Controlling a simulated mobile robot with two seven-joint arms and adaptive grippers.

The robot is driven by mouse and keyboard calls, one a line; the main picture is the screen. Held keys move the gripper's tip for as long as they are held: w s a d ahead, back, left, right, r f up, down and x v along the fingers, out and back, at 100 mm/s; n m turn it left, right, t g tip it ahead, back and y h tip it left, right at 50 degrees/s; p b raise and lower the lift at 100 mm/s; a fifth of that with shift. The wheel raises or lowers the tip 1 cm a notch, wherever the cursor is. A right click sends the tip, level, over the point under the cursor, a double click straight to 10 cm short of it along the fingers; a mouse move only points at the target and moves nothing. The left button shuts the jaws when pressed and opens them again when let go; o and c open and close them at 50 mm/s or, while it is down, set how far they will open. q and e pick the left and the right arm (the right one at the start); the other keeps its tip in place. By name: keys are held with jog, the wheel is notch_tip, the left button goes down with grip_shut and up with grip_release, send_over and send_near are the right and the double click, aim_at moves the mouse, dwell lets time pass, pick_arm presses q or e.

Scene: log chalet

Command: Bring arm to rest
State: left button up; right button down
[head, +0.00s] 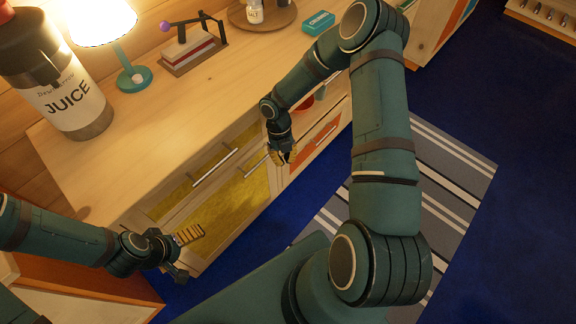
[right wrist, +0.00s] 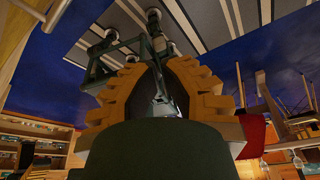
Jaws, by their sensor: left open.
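My left gripper (head: 184,252) is at the lower left in the head view, in front of the yellow-fronted cabinet. Its yellow-padded fingers are apart and hold nothing that I can see. My right arm (head: 385,150) reaches up from the lower right and bends back left over the cabinet edge. My right gripper (head: 285,154) points down in front of the drawer fronts. In the right wrist view its yellow-ribbed fingers (right wrist: 160,75) stand apart with a gap between them, and no object shows in the gap.
A red item (head: 306,104) is partly hidden behind my right arm. A striped rug (head: 465,180) lies on blue floor.

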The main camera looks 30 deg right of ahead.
jog(key=shift+v, duration=0.8)
jog(key=shift+a, duration=0.15)
jog(key=s+a+m+t+y, duration=0.1)
jog(key=s+a+m, duration=0.2)
jog(key=m, duration=0.8)
jog(key=s+a+r+m+t+y, duration=0.1)
jog(key=s+a+m, duration=0.3)
jog(key=a+m, duration=0.4)
jog(key=s+a+r+m+t+y, duration=0.1)
jog(key=s+a+m+t, duration=0.2)
jog(key=m, duration=1.3)
jog(key=s+a, duration=0.1)
jog(key=a, duration=0.2)
jog(key=shift+r, duration=0.1)
